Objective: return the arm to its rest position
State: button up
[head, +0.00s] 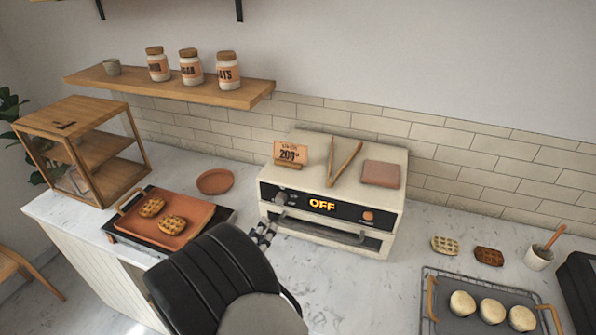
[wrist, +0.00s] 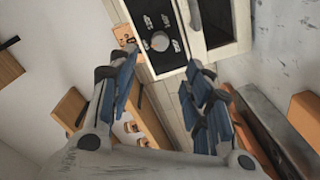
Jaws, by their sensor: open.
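My arm reaches in from the bottom of the head view, and my gripper (head: 264,234) is in front of the left part of the oven (head: 370,222). In the wrist view my gripper (wrist: 160,75) shows its blue-padded fingers spread apart with nothing between them. The oven's knob (wrist: 160,41) lies beyond the fingertips. The oven's display reads OFF and its door looks shut in the head view. I cannot tell the exact gap between my gripper and the oven.
A terracotta tray (head: 195,228) with two browned waffles sits on a dark hotplate (head: 123,241) at left. A wooden shelf unit (head: 72,120) stands behind it. At right are a grey baking tray (head: 462,283) with buns and a white cup (head: 538,258). The counter before the oven is clear.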

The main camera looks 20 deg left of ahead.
jog(key=w+d+r+m+g+y, duration=0.2)
jog(key=w+d+r+m+g, duration=0.1)
jog(key=w+r, duration=0.4)
jog(key=s+d+r+m+g+y+b, duration=0.2)
jog(key=s+d+r+g+y, duration=0.15)
jog(key=d+r, duration=0.55)
jog(key=s+d+f+m+g+h, duration=0.1)
jog(key=s+d+m+g+h, duration=0.1)
jog(key=s+d, duration=1.1)
jog(key=s+d+f+m+g+h+b, duration=0.1)
jog(key=s+d+m+g+h, duration=0.2)
jog(key=s+d, duration=0.9)
jog(key=s+g, duration=0.1)
jog(key=s, duration=0.1)
jog(key=shift+s+d+f+m+g, duration=0.35)
jog(key=shift+s+f+m, duration=0.05)
jog(key=shift+c, duration=0.2)
